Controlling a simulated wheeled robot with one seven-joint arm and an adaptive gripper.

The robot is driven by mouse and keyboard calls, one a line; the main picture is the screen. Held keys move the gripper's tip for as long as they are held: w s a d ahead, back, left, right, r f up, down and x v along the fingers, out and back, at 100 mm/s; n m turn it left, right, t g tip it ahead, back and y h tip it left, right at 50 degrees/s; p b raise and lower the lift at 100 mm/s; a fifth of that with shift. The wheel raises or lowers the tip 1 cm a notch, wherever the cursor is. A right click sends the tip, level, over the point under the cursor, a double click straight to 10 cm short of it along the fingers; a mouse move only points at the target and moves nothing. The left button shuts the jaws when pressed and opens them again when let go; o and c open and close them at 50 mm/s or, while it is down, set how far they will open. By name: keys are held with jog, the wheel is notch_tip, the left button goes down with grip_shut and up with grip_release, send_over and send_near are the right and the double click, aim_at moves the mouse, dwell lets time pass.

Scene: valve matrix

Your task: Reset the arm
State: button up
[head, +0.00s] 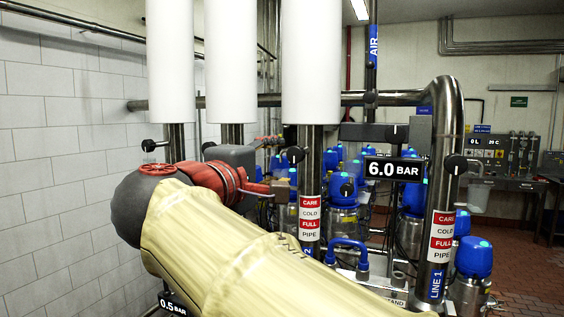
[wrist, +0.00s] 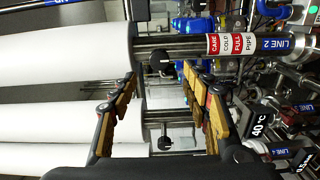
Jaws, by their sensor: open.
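My arm (head: 235,250), in a pale yellow cover with a dark grey and red joint, reaches from the bottom right up to the left in the head view. My gripper (wrist: 159,76) shows in the wrist view with its two padded fingers spread wide apart and nothing between them. Beyond the fingers are white-clad pipes and a black round knob (wrist: 162,57) on a steel pipe.
Three white-clad vertical pipes (head: 310,60) stand behind the arm. A steel pipe marked LINE 1 (head: 437,240) stands at right. Blue-topped valves (head: 346,187) crowd behind. A 6.0 BAR display (head: 393,170) is at centre right. A tiled wall (head: 60,150) bounds the left; brick-red floor (head: 520,265) shows at right.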

jog(key=s+a+f+g+y, duration=0.1)
jog(key=a+f+g+y, duration=0.25)
jog(key=f, duration=1.25)
jog(key=s+d+f+m+g, duration=0.1)
jog(key=s+d+f+g, duration=0.1)
jog(key=f, duration=0.3)
jog(key=s+d+f+g, duration=0.2)
jog(key=d+f, duration=0.1)
jog(key=f, duration=0.2)
jog(key=s+d+f+m+g+y, duration=0.45)
jog(key=s+d+f+m, duration=0.45)
jog(key=s+d+f, duration=0.75)
jog(key=s+d+f+m+h, duration=0.1)
jog(key=s+d+f+m, duration=0.1)
jog(key=d, duration=0.4)
jog(key=shift+s+f+m+t+h, duration=0.15)
jog(key=shift+s+m+t+h, duration=0.2)
jog(key=shift+s+m, duration=0.55)
